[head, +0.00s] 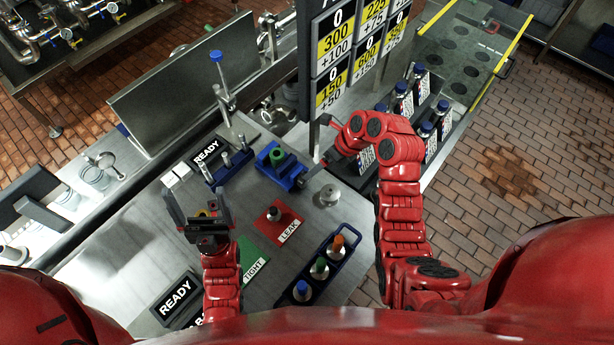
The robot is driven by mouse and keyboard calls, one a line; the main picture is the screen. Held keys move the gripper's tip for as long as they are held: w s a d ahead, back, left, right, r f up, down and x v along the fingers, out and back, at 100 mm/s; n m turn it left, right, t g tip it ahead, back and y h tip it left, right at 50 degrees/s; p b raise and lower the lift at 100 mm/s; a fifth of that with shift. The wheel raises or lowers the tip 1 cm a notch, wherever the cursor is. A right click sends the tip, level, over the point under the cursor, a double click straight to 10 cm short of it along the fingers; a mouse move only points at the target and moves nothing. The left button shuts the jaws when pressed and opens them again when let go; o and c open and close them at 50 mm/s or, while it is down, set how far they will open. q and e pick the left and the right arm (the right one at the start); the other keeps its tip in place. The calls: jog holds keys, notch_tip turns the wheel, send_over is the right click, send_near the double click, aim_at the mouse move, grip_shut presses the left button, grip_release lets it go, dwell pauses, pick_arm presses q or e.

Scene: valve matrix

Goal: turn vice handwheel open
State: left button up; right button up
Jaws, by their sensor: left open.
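The blue vice (281,166) stands on the grey bench, with a green round part (277,155) at its top. My left gripper (197,199) is open and empty above the bench, left of the red LEAK pad and apart from the vice.
A red LEAK pad (287,231) bears a small metal part. A green TIGHT pad (257,256) lies nearby. A metal cylinder (329,195) stands right of the vice. A number board (340,60) rises behind.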

aim_at(311, 187)
jog(key=b+x, duration=0.1)
jog(key=x, duration=0.4)
jog(key=shift+p+x, duration=0.5)
jog(key=shift+x, duration=0.25)
jog(key=shift+w+a+f, duration=0.1)
jog(key=shift+a+f, duration=0.2)
jog(key=shift+f, duration=0.2)
